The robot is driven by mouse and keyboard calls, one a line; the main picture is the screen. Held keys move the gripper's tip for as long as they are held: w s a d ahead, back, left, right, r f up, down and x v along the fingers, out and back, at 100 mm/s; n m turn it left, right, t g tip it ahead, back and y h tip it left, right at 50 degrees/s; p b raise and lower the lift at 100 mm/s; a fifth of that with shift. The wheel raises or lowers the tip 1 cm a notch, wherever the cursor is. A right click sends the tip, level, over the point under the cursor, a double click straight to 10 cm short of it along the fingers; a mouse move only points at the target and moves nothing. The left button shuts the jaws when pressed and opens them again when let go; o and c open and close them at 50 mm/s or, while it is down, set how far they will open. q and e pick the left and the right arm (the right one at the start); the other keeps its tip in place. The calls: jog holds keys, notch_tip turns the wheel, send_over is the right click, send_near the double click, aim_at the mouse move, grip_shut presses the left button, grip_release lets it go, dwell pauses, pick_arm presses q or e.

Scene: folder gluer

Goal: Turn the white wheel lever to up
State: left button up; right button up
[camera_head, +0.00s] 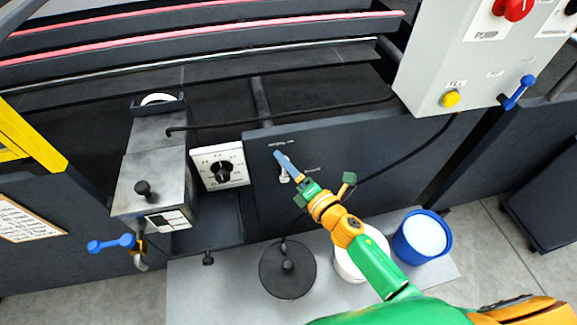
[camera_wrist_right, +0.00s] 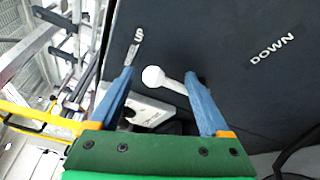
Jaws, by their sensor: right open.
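The white wheel lever (camera_head: 284,178) is on the dark front panel (camera_head: 262,187), partly hidden by my right gripper in the head view. In the right wrist view the lever (camera_wrist_right: 153,77) shows a round white knob and a short shaft. My right gripper (camera_head: 281,163) is in front of the panel at the lever. Its blue fingers (camera_wrist_right: 160,84) are open, with the lever seen between them; I cannot tell whether they touch it. A "DOWN" label (camera_wrist_right: 272,48) is printed to the right in the wrist view. My left gripper is not in view.
A white dial box (camera_head: 219,166) is left of the lever. A grey unit (camera_head: 150,185) with a blue-handled valve (camera_head: 111,244) stands further left. A control box (camera_head: 440,60) hangs at upper right.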

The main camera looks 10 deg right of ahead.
jog(key=v, duration=0.7)
